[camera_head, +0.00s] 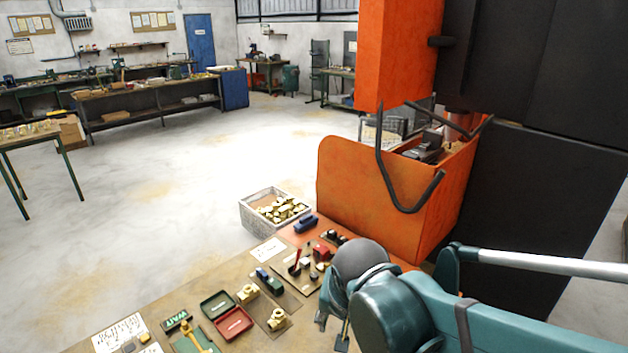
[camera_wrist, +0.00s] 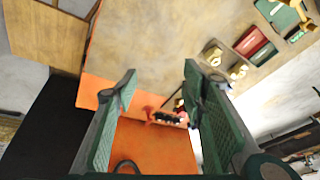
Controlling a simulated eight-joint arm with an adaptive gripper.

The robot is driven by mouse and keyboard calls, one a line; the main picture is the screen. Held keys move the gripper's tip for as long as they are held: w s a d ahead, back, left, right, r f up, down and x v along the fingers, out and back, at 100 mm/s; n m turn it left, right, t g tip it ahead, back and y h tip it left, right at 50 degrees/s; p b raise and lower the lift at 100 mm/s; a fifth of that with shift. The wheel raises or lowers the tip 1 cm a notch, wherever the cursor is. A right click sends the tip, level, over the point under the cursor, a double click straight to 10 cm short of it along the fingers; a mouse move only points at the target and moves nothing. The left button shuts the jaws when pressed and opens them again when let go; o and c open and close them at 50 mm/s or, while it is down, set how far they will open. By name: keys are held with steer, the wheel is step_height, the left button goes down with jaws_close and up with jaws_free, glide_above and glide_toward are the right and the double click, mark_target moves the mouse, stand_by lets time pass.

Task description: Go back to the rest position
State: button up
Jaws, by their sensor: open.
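My gripper (camera_wrist: 161,84) is open and empty in the wrist view, its two green fingers wide apart. Between and beyond the fingers lie the orange surface and the tan workbench top. In the head view, my teal arm reaches in from the lower right over the bench, and its rounded wrist hides part of the bench. Two brass parts (camera_head: 247,292) and (camera_head: 278,319) rest on small plates on the bench. They also show in the wrist view (camera_wrist: 213,54). A green and red open case (camera_head: 233,322) lies left of them.
The orange drilling machine (camera_head: 385,185) with a black bent handle (camera_head: 411,210) stands close behind my arm. A grey crate (camera_head: 262,226) of brass parts stands at the bench's far edge. Small red and black items (camera_head: 300,265) lie near my wrist. The floor at left is open.

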steer(key=s+d+n+t+b, duration=0.1)
steer(key=s+d+b, duration=0.1)
steer(key=d, duration=0.5)
steer(key=s+d+n+t+b, duration=0.2)
steer(key=s+d+b, duration=0.1)
steer(key=d, duration=0.5)
steer(key=shift+s+d+b, duration=0.2)
steer(key=shift+d+b, duration=0.05)
steer(key=shift+b, duration=0.05)
stand_by(0.6)
